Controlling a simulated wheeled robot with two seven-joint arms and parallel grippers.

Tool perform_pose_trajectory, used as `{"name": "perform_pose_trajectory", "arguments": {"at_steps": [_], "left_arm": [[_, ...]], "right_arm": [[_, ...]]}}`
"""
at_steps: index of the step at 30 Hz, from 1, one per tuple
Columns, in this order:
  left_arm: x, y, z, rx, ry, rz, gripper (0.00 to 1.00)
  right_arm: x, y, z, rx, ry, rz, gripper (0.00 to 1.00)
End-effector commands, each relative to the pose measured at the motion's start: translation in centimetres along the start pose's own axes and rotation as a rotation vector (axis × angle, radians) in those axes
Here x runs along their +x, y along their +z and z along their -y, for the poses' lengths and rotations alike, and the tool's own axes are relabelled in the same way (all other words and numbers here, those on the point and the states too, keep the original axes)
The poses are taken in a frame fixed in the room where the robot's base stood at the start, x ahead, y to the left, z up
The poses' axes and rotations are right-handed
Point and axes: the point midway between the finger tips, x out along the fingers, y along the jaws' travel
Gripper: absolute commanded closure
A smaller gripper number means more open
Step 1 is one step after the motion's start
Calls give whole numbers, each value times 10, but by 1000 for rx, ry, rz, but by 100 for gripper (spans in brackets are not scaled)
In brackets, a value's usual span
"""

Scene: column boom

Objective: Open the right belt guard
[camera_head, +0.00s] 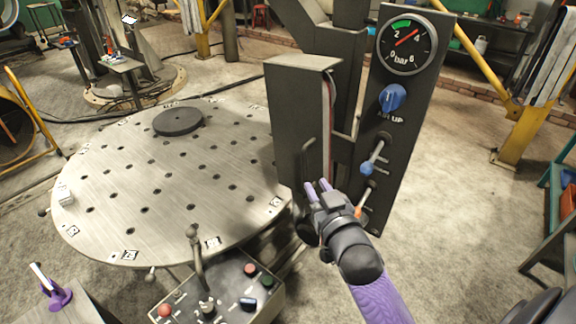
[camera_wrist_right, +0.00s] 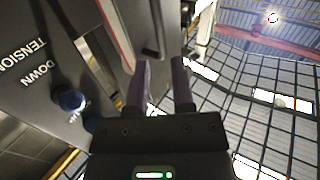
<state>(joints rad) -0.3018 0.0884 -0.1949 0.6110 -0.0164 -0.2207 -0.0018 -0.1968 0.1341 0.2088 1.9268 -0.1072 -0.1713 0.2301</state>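The belt guard (camera_head: 299,115) is a tall grey box beside the gauge panel, with a red-edged strip along its right side. I cannot tell whether it stands slightly ajar. A dark bar handle (camera_head: 306,165) is on its lower front; it also shows in the right wrist view (camera_wrist_right: 160,28). My right gripper (camera_head: 318,187) is just right of and below the handle. In the right wrist view its two purple fingers (camera_wrist_right: 162,75) are apart with nothing between them, below the handle's end. My left gripper is not in view.
The panel (camera_head: 401,135) right of the guard carries a gauge (camera_head: 406,43), a blue knob (camera_head: 392,98) and levers close to my right wrist. A round perforated table (camera_head: 110,190) is to the left. A control box (camera_head: 222,285) with a lever stands below.

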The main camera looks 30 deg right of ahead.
Motion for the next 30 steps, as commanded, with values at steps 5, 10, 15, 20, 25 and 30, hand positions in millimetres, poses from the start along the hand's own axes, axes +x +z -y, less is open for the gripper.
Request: {"name": "perform_pose_trajectory", "arguments": {"at_steps": [5, 10, 15, 20, 25, 30], "left_arm": [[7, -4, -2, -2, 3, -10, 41], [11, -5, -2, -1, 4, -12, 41], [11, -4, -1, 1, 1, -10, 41], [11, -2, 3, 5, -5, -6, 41], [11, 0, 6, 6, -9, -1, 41], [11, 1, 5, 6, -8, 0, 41]], "right_arm": [[43, 2, 0, -1, -1, -1, 70], [67, 2, 1, 0, -1, 1, 70], [76, 2, 1, 0, -1, 3, 70], [76, 2, 1, -1, -1, 3, 70], [76, 2, 1, -1, -1, 3, 93], [76, 2, 1, -1, -1, 3, 100]]}}
